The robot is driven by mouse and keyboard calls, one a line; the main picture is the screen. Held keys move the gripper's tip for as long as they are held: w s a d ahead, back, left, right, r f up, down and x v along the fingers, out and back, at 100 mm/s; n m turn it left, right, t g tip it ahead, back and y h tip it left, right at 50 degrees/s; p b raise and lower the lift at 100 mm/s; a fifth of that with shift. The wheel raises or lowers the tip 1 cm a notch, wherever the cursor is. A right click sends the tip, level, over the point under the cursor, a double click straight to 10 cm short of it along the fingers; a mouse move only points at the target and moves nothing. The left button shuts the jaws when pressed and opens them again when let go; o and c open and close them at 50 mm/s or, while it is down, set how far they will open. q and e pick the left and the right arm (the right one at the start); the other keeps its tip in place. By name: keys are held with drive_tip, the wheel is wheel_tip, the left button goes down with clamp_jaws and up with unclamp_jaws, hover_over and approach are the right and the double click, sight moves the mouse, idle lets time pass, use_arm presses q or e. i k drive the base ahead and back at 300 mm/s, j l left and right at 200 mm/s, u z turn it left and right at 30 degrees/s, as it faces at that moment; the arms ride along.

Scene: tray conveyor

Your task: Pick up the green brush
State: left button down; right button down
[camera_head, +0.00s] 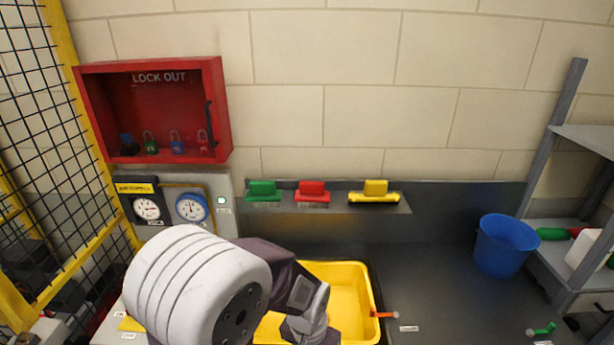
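The green brush (263,191) sits on the grey wall shelf, at the left end of a row of brushes. A red brush (312,192) is just to its right and a yellow brush (375,191) is farther right. My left arm comes in from the lower left, with its wrist low in front of the yellow tub, well below and apart from the green brush. The fingers of my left gripper do not show. My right arm and gripper do not show either.
A yellow tub (365,300) stands below the shelf, partly hidden by my arm. A blue bucket (504,246) stands at right beside a grey rack (548,250). A red lockout box (152,110) and gauges (147,208) are at left. The dark surface between tub and bucket is mostly clear.

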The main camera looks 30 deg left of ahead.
sight(260, 193)
drive_tip(key=u, duration=1.35)
drive_tip(key=z, duration=1.85)
drive_tip(key=u, duration=1.4)
